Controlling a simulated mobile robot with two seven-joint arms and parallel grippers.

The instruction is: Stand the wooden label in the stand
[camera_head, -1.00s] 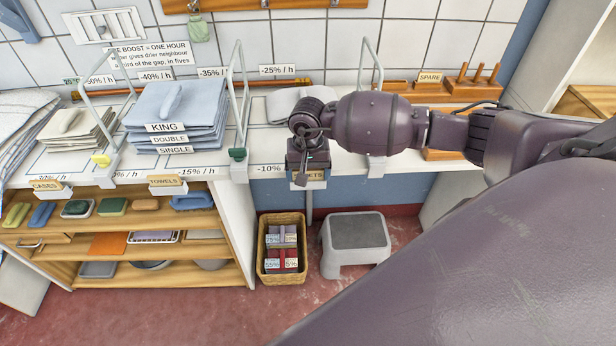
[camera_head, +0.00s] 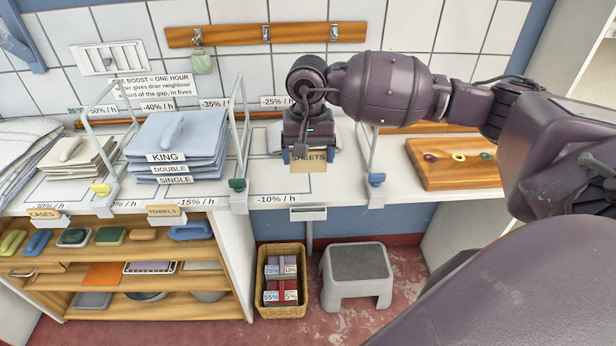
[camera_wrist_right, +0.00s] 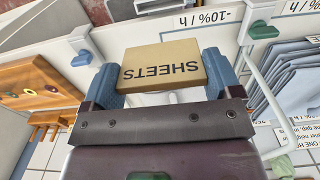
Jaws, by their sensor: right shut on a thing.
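The wooden label (camera_head: 309,163) reads SHEETS and is a flat tan plate. My right gripper (camera_head: 308,153) is shut on it and holds it over the counter, behind the front edge. In the right wrist view the label (camera_wrist_right: 163,65) lies between the two blue fingers, its lettering upside down. The empty stand (camera_head: 308,213) is a small white holder on the counter's front edge, below and in front of the label, apart from it. It also shows at the top of the right wrist view (camera_wrist_right: 125,9). My left gripper is not in view.
The CASES (camera_head: 44,214) and TOWELS (camera_head: 164,212) labels stand in similar holders at left. Wire frames with a green clamp (camera_head: 238,184) and a blue clamp (camera_head: 376,179) flank the label. A wooden board (camera_head: 455,175) lies right; a basket (camera_head: 282,311) and step stool (camera_head: 357,262) are below.

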